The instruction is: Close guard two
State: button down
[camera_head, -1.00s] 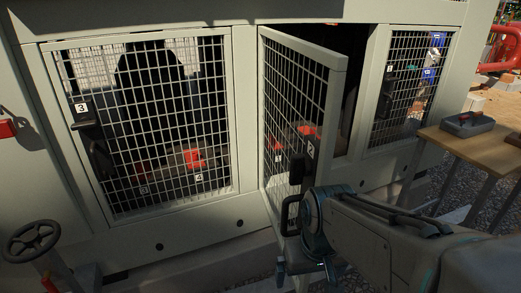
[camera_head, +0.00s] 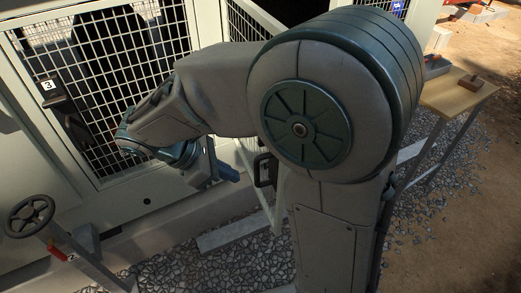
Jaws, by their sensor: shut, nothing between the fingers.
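Guard two (camera_head: 258,15) is a white-framed wire mesh door that stands swung outward from the cabinet. Its black handle (camera_head: 265,169) shows low on its free edge, beside my arm. Most of the door and its number label are hidden behind my arm. My gripper (camera_head: 228,172) is shut and empty. It sits to the left of the handle, on the door's outer-face side, with its fingers pointing right towards the door. A small gap seems to lie between the fingertips and the handle; contact cannot be told.
The closed guard marked 3 (camera_head: 110,82) is at the left. A handwheel (camera_head: 30,215) on a stand is at the lower left. A wooden table (camera_head: 452,97) stands at the right. Gravel (camera_head: 220,262) covers the ground in front.

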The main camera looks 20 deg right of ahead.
jog(key=w+a+r+n, duration=0.1)
jog(key=a+n, duration=0.1)
jog(key=b, duration=0.1)
send_near(277, 178)
jog(key=shift+t+h, duration=0.3)
jog(key=shift+h, duration=0.1)
jog(key=shift+s+f+x, duration=0.1)
jog(key=shift+s+x, duration=0.1)
jog(key=shift+x, duration=1.2)
jog(key=shift+s+f+x, duration=0.1)
jog(key=shift+s+x, duration=0.1)
jog(key=shift+x, duration=1.2)
jog(key=shift+a, duration=0.2)
